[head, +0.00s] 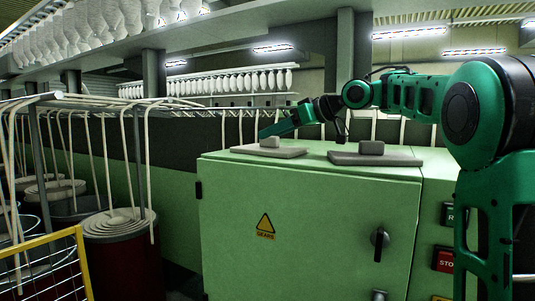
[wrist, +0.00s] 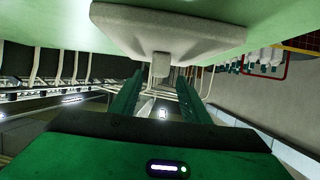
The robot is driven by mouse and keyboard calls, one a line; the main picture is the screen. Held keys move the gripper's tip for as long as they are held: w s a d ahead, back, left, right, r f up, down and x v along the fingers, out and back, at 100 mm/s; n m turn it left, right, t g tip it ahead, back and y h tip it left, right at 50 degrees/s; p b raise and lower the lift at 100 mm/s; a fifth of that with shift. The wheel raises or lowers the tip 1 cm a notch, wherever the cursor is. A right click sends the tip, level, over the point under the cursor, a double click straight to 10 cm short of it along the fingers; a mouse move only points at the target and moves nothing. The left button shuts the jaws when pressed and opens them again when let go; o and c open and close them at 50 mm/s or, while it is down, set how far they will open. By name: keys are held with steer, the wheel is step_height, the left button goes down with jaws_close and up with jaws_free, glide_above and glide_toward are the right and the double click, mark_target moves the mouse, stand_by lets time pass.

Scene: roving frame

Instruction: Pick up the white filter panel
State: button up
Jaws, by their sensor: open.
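Two pale grey-white panels, each with a block-like knob on top, lie flat on the green cabinet in the head view: a left panel (head: 250,152) and a right panel (head: 400,159). I cannot tell by colour which is the white filter panel. My gripper (head: 264,134) is open at the left panel's knob (head: 269,142). In the wrist view, one panel (wrist: 190,30) appears at the top, its knob (wrist: 160,66) in line with the gap between my fingertips (wrist: 160,75). I cannot tell whether the fingers touch the knob. Nothing is held.
The green cabinet (head: 300,215) has a gears warning sign, a black handle and side buttons. The right panel stands close to the left one, under my arm. Coiled-rope cans (head: 120,225) and a yellow rail (head: 60,245) stand at the left.

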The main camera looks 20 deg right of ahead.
steer(key=x, duration=0.4)
steer(key=shift+w+f, duration=0.2)
steer(key=shift+w, duration=0.15)
steer(key=c, duration=1)
jaws_close()
steer(key=shift+r, duration=0.15)
